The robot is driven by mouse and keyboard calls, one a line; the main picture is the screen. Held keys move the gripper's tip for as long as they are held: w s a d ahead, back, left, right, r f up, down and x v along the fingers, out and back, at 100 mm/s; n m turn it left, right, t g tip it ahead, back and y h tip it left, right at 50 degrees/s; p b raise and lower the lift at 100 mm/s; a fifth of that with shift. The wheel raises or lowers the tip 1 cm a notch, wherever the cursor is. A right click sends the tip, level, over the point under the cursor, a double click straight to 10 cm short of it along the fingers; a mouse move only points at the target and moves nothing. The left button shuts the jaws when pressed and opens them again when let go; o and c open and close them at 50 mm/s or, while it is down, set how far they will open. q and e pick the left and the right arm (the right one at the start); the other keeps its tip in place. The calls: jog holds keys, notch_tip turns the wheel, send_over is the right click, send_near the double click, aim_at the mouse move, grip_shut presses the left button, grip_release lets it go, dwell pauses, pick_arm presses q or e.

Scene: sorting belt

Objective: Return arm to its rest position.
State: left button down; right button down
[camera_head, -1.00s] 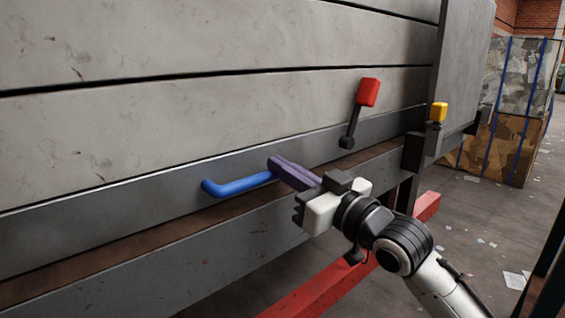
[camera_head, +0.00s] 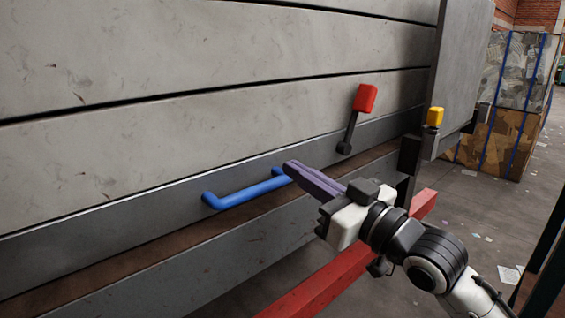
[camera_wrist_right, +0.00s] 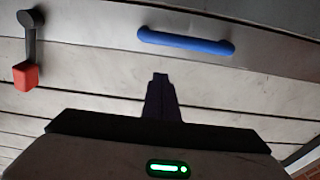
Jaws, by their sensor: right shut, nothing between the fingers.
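My right gripper (camera_head: 290,169) has dark purple fingers that are shut, with nothing between them. In the head view its fingertips overlap the right end of the blue handle (camera_head: 240,194) on the grey panel. In the right wrist view the shut fingers (camera_wrist_right: 160,78) are apart from the blue handle (camera_wrist_right: 186,41), which lies past the tips and to the right. My right arm comes in from the lower right. My left gripper is not in view.
A lever with a red knob (camera_head: 365,98) stands on the panel, above and right of my gripper. A yellow knob (camera_head: 434,116) is further right. A red beam (camera_head: 330,283) runs below my arm. Strapped bales (camera_head: 500,140) stand on the floor at the right.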

jog(key=s+d+f+m+g+h+p, duration=0.1)
jog(key=s+d+f+h, duration=0.1)
jog(key=f, duration=0.6)
jog(key=s+d+f+m+h+p, duration=0.1)
jog(key=s+d+f+m+h, duration=0.15)
jog(key=f, duration=0.55)
jog(key=s+d+f+m+g+h+p, duration=0.1)
jog(key=s+f, duration=0.2)
jog(key=f, duration=0.4)
jog(key=s+d+f+g+h+p, duration=0.1)
jog(key=s+d+f+g+h, duration=0.1)
jog(key=s+f, duration=0.8)
jog(key=s+d+f+m+g+h+p, duration=0.1)
jog(key=s+d+f+g+h, duration=0.1)
jog(key=s+f, duration=0.8)
jog(key=shift+s+d+f+g+p, duration=0.3)
jog(key=shift+d+f, duration=0.1)
jog(key=shift+f, duration=0.25)
